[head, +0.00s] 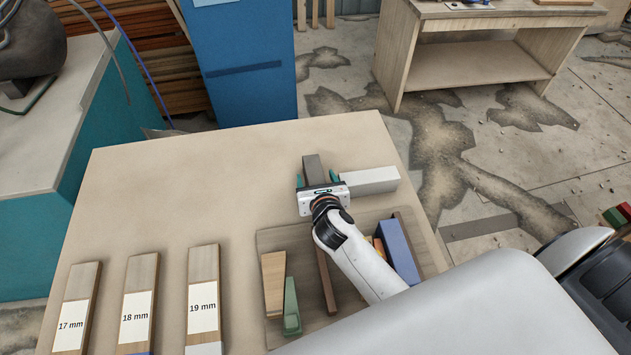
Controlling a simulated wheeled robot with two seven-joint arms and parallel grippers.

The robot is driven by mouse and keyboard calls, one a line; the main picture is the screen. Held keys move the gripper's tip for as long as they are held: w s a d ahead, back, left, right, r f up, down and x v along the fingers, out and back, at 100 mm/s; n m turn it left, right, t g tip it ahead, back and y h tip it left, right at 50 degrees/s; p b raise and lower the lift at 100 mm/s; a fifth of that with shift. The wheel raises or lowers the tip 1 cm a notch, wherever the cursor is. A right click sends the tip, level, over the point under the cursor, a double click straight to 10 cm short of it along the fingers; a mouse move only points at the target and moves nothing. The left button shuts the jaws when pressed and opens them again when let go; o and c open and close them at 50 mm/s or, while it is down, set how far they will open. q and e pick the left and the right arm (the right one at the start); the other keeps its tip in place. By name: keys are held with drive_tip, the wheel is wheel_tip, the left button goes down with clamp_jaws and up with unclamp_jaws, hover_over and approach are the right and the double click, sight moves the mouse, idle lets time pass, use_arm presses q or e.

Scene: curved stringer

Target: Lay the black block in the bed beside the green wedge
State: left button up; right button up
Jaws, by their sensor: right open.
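The green wedge (291,308) lies on the brown board (308,238) that looks like the bed, right beside a tan wooden block (273,284). My right gripper (317,179) is over the far right of the table, its teal fingers apart. A dark grey block (313,165), the nearest match to the black block, shows between and beyond the fingers. I cannot tell whether they touch it. My right forearm crosses the board and hides part of it. My left gripper is not in view.
A pale grey block (371,181) lies just right of the gripper. A brown strip (327,281) and a blue block (398,251) lie on the board. Wooden strips labelled 17 mm (77,305), 18 mm (138,301) and 19 mm (203,296) lie front left. The table's back left (185,180) is clear.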

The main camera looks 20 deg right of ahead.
drive_tip(key=shift+s, duration=0.1)
drive_tip(key=c, duration=1.2)
drive_tip(key=shift+r, duration=0.15)
drive_tip(key=shift+c, duration=0.4)
